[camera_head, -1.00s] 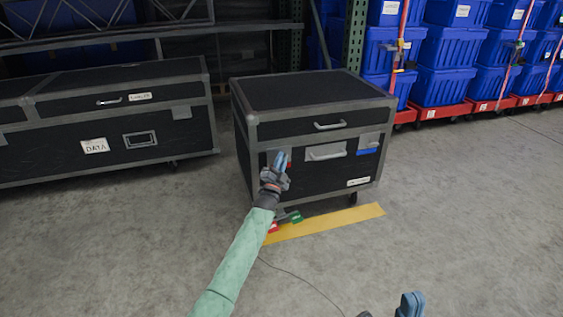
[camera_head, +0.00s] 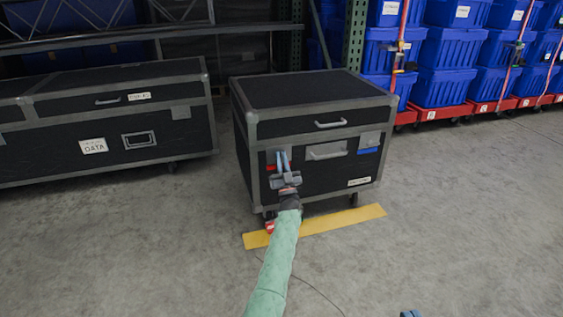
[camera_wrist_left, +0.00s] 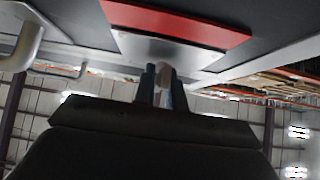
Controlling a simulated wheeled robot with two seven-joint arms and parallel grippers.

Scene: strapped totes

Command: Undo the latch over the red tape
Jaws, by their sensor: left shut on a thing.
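The black case (camera_head: 315,185) with metal edges stands in the middle. A metal latch (camera_head: 270,157) is on its front left, with red tape (camera_head: 271,168) showing beside my fingers. The wrist view shows the red tape (camera_wrist_left: 180,20) and the latch's metal plate (camera_wrist_left: 165,47) close up. My left gripper (camera_head: 284,161) is at this latch, shut on a small pale part of it between the fingertips (camera_wrist_left: 162,75). The fingers hide part of the latch. My right gripper (camera_head: 411,314) barely shows at the bottom edge; its jaws cannot be judged.
A second latch (camera_head: 370,139) sits above blue tape (camera_head: 368,150) on the right of the case front. Handles lie between them. A yellow floor strip (camera_head: 330,224) runs before the case. A long case (camera_head: 110,125) stands left; blue totes (camera_head: 440,87) stand behind right.

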